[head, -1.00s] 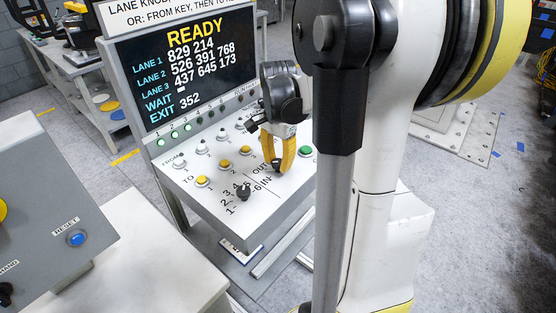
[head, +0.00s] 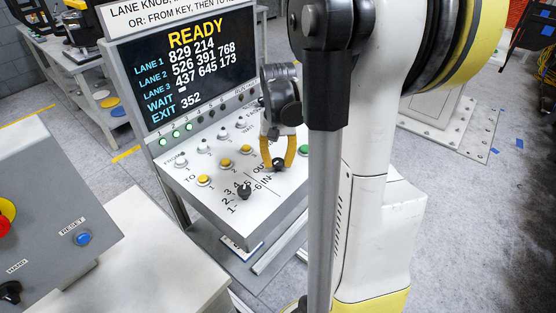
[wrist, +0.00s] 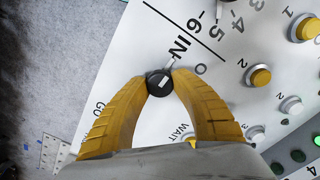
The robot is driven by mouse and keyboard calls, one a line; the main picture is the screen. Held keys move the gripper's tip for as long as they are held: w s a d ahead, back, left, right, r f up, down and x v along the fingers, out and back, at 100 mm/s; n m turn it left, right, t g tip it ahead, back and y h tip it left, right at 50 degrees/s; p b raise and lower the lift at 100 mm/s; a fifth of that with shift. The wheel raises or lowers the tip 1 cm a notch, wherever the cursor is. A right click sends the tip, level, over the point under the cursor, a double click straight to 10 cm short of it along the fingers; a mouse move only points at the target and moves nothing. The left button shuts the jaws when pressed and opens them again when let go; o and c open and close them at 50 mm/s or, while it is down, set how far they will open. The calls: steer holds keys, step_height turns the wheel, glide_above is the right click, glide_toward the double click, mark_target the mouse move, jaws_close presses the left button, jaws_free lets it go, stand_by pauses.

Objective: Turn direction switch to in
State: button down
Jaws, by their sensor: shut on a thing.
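The direction switch is a small black knob (wrist: 159,84) between the printed OUT and IN labels on the white sloped panel (head: 205,215). It also shows in the head view (head: 279,164). The yellow fingers of my gripper (wrist: 160,77) close on the knob from both sides, their tips at its rim. The IN label (wrist: 180,46) lies just beyond the knob in the wrist view, and only the O of OUT shows there.
A second black knob (head: 244,191) stands by the lane numbers. Yellow buttons (head: 246,149), white buttons (head: 222,133) and a green button (head: 304,149) sit nearby. The display (head: 193,70) reads READY. A grey box with a blue RESET button (head: 82,238) stands at left.

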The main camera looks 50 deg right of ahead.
mark_target(278, 161)
stand_by(0.4)
steer(key=c, duration=1)
jaws_free()
step_height(278, 161, up, 12)
